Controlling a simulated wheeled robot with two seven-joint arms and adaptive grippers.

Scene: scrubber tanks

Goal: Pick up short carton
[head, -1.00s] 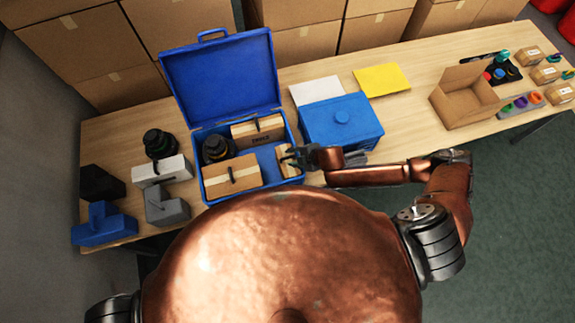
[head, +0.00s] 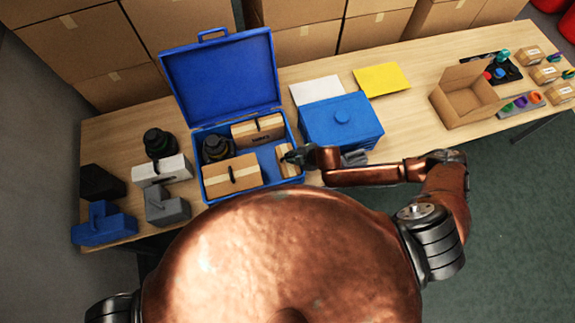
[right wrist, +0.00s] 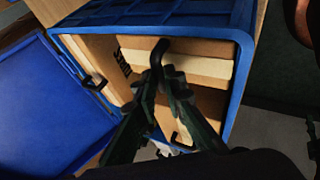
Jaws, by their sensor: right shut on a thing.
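The short carton (head: 290,169), small and tan, sits at the right end inside the open blue case (head: 246,190). My right gripper (head: 286,158) reaches in from the right, over the carton's top. In the right wrist view, the gripper's dark fingers (right wrist: 163,84) are closed at a black strap or handle (right wrist: 157,53) on the short carton (right wrist: 195,68). The carton still appears to be within the case walls; whether its underside touches the floor is hidden. My left gripper is out of view.
Two larger cartons (head: 258,131) (head: 231,176) and a black round object (head: 216,148) share the case. Its raised lid (head: 222,80) stands behind. A blue lidded box (head: 342,124) is close on the right. An open cardboard box (head: 464,104) stands farther right.

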